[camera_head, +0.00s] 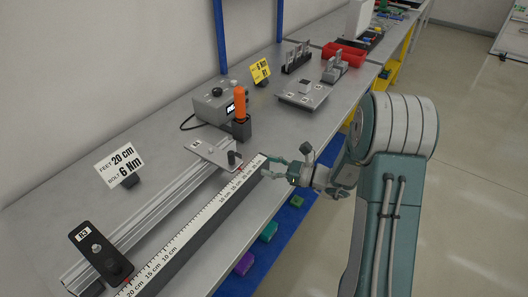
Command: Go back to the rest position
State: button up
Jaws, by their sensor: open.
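My gripper (275,168) is at the end of my arm, which comes in from the right. It is open, and nothing shows between its fingers. It is over the front edge of the grey workbench (255,205), next to the far end of the ruler (205,223). The fingers are small in this view, and I cannot tell whether they touch the ruler.
Left of the gripper are an aluminium rail (150,225), a grey plate (210,153), an orange-handled tool (240,103) and a control box (212,105). Fixtures (303,93) and a red bin (344,54) stand farther back. Open floor (465,160) lies right.

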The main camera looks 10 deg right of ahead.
jog(key=shift+a+r, duration=0.1)
jog(key=s+a+r+n+g+h, duration=0.3)
jog(key=s+r+n+g, duration=0.1)
jog(key=s+n, duration=0.35)
jog(key=s+a+r+n+g+h, duration=0.2)
jog(key=s+a+r+n+g, duration=0.15)
jog(key=s+n, duration=0.35)
jog(key=s+d+r+n+t+h, duration=0.4)
jog(key=s+d+r+n+h, duration=0.2)
jog(key=s+d+n+h, duration=0.3)
jog(key=s+h, duration=0.1)
jog(key=s, duration=0.2)
jog(key=shift+d+r+h, duration=0.25)
jog(key=shift+r+h, duration=0.05)
jog(key=shift+r, duration=0.1)
jog(key=shift+n, duration=0.25)
dwell(1.3)
jog(key=shift+c, duration=0.6)
jog(key=shift+w+a, duration=0.1)
